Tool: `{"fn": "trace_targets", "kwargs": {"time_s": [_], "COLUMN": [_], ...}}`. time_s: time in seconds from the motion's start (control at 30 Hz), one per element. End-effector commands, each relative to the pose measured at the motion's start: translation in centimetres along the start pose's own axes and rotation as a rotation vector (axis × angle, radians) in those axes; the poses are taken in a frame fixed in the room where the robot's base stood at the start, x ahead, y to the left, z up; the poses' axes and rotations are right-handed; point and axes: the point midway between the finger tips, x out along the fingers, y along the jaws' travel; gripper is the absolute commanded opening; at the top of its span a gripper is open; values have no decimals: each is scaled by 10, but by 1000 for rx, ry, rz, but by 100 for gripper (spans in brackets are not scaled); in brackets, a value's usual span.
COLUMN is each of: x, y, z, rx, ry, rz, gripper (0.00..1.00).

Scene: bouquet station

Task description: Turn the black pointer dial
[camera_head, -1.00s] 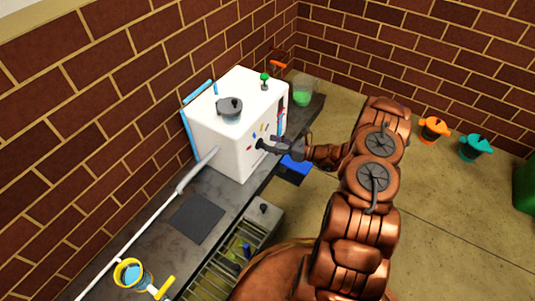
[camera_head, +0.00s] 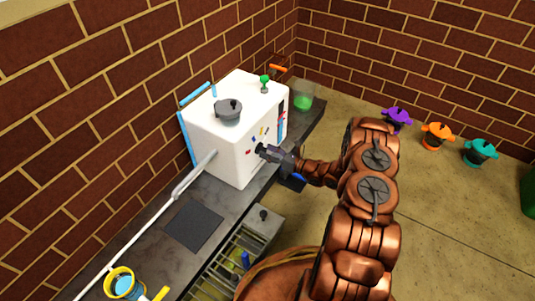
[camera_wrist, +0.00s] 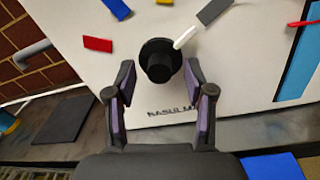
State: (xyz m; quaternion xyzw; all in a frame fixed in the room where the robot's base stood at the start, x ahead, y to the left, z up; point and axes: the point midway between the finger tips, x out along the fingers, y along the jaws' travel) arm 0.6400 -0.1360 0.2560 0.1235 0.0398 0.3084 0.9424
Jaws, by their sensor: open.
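The black pointer dial (camera_wrist: 160,62) is on the front face of the white box (camera_head: 232,165). It has a round black knob and a white pointer (camera_wrist: 186,37) that points up and right in the wrist view, toward a grey mark (camera_wrist: 214,11). My gripper (camera_wrist: 160,85) is open, with one finger on each side of the dial's lower part in that view. I cannot tell whether the fingers touch it. In the head view my gripper (camera_head: 263,152) is at the box's front face and hides most of the dial.
Coloured marks, including a red one (camera_wrist: 98,44), surround the dial. A dark lidded pot (camera_head: 228,112) and a green-topped knob (camera_head: 264,84) are on top of the box. A dark square plate (camera_head: 194,226) lies on the counter. Purple (camera_head: 397,118), orange (camera_head: 437,135) and teal (camera_head: 481,151) pots stand at right.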

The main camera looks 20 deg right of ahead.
Motion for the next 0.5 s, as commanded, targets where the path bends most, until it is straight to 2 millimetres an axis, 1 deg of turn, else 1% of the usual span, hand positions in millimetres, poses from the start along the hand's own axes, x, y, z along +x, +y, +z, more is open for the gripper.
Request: {"fn": "trace_targets", "kwargs": {"time_s": [0.13, 0.37, 0.4, 0.5], "x": [7, 8, 7, 7], "y": [0, 0, 0, 0], "z": [0, 0, 0, 0], "rx": [1, 1, 1, 1], "ry": [0, 0, 0, 0], "rz": [-1, -1, -1, -1], "gripper": [53, 53, 52, 42]}}
